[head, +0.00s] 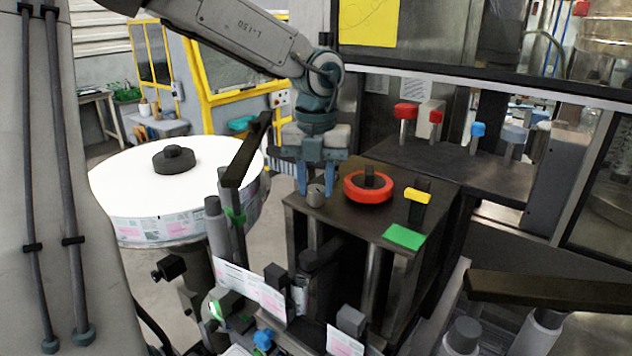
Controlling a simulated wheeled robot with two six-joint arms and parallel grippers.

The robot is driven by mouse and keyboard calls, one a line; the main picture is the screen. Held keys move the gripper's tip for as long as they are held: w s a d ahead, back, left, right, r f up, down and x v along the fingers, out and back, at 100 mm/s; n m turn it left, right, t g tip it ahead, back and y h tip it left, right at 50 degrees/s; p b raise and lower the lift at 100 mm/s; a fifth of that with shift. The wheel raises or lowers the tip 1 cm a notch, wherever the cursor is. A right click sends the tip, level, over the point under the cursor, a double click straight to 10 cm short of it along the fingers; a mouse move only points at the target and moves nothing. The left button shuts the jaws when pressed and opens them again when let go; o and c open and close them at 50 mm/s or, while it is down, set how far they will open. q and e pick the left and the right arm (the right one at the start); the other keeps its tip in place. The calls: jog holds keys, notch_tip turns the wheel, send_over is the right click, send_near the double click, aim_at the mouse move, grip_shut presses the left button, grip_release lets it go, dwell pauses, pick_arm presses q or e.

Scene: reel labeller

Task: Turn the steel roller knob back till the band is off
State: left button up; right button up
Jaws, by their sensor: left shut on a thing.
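The steel roller knob (316,197) is a small grey cylinder on the dark top plate of the labeller, near its left edge. My left gripper (316,190) points straight down over it, with one blue finger on each side, and is shut on the knob. The label band (250,287) runs as a white strip with pink printing past the rollers below and left of the plate. I cannot tell how it sits on the roller under the knob. My right gripper is not in view.
A red ring with a black hub (368,188) stands close right of the knob. A yellow-topped lever (417,196) and a green patch (404,236) are farther right. A large white reel (130,186) stands left. A dark slanted arm (245,152) rises between reel and gripper.

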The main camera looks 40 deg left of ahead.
pick_arm(q)
jog(key=n, duration=1.1)
jog(key=shift+f+n, duration=0.1)
jog(key=shift+n, duration=0.3)
jog(key=n, duration=0.9)
jog(key=shift+n, duration=0.5)
jog(key=o, duration=1)
